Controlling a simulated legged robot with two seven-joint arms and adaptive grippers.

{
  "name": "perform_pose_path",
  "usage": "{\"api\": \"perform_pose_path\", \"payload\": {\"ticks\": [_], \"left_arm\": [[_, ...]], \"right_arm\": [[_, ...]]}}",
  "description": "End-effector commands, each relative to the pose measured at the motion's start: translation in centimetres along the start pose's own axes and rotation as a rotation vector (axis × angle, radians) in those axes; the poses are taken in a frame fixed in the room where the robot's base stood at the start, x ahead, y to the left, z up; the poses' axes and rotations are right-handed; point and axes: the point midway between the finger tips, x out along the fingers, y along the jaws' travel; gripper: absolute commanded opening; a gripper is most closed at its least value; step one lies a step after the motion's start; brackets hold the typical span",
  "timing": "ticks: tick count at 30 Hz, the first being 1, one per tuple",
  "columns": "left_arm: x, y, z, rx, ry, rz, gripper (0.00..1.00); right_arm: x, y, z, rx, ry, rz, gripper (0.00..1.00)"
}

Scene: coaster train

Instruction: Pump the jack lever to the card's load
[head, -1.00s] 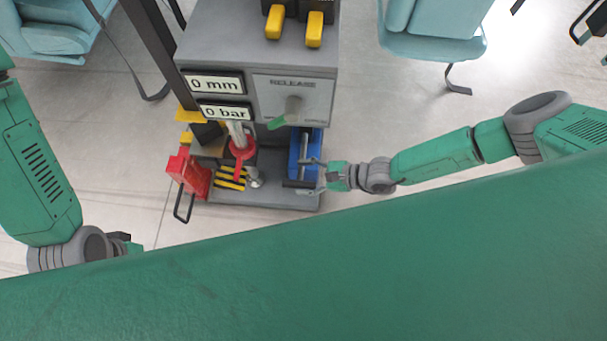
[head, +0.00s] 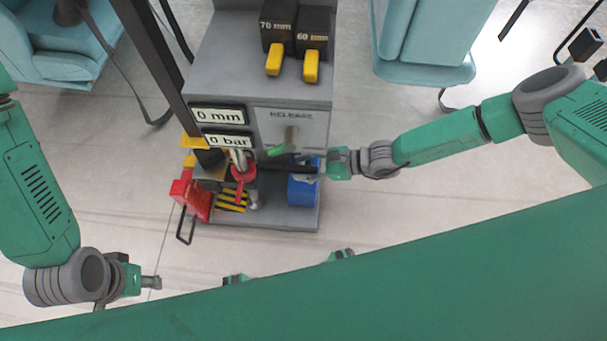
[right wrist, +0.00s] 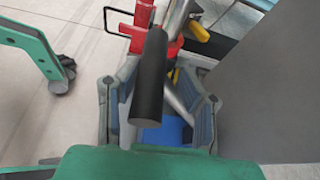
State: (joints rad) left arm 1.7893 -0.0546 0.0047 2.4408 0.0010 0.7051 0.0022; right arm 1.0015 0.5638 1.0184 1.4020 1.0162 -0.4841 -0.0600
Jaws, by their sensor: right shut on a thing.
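The jack's lever ends in a black grip (right wrist: 150,85) that crosses the middle of the right wrist view, between my right fingers. My right gripper (head: 318,166) is shut on this lever beside the blue pump body (head: 303,190); it hides part of the lever in the head view. The upper display reads 0 mm (head: 218,115) and the lower one reads 0 bar (head: 228,140). I cannot make out a load card. My left gripper (head: 150,282) is empty at lower left; its opening is unclear.
A red jack part (head: 190,195) stands left of the yellow-black stripes (head: 232,200) on the grey base. Black blocks marked 70 mm (head: 277,25) and 60 mm (head: 313,30) have yellow tabs. Teal seats (head: 425,45) stand behind. Floor around the stand is clear.

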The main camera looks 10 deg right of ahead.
Motion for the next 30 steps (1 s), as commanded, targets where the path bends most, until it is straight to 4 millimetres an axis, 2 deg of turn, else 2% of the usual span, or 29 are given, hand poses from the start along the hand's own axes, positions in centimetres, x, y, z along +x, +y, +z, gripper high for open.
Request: {"api": "perform_pose_path", "payload": {"ticks": [1,9,10,14,15,24,26,30], "left_arm": [[0.1,0.0,0.0,0.000,0.000,0.000,0.32],[0.2,0.0,0.0,0.000,0.000,0.000,0.32],[0.2,0.0,0.0,0.000,0.000,0.000,0.32],[0.2,0.0,0.0,0.000,0.000,0.000,0.32],[0.1,0.0,0.0,0.000,0.000,0.000,0.32],[0.0,0.0,0.1,0.000,0.002,0.000,0.32],[0.0,0.0,0.1,0.000,0.002,0.000,0.32],[0.0,0.0,0.1,0.000,0.002,0.000,0.32]], "right_arm": [[-0.5,-1.6,-1.0,0.003,0.030,-0.030,0.00],[-0.5,-1.4,-1.3,0.008,0.033,-0.026,0.00],[-0.5,-1.4,-1.3,0.008,0.033,-0.026,0.37],[-0.5,-1.2,-1.3,0.007,0.031,-0.023,0.83],[-0.5,-1.1,-1.2,0.006,0.030,-0.022,0.85],[-0.7,-0.8,-0.9,0.002,0.025,-0.017,0.85],[-1.2,-0.8,-0.9,0.002,0.024,-0.017,0.85],[-3.6,-0.9,-0.9,0.001,0.025,-0.019,0.85]]}}
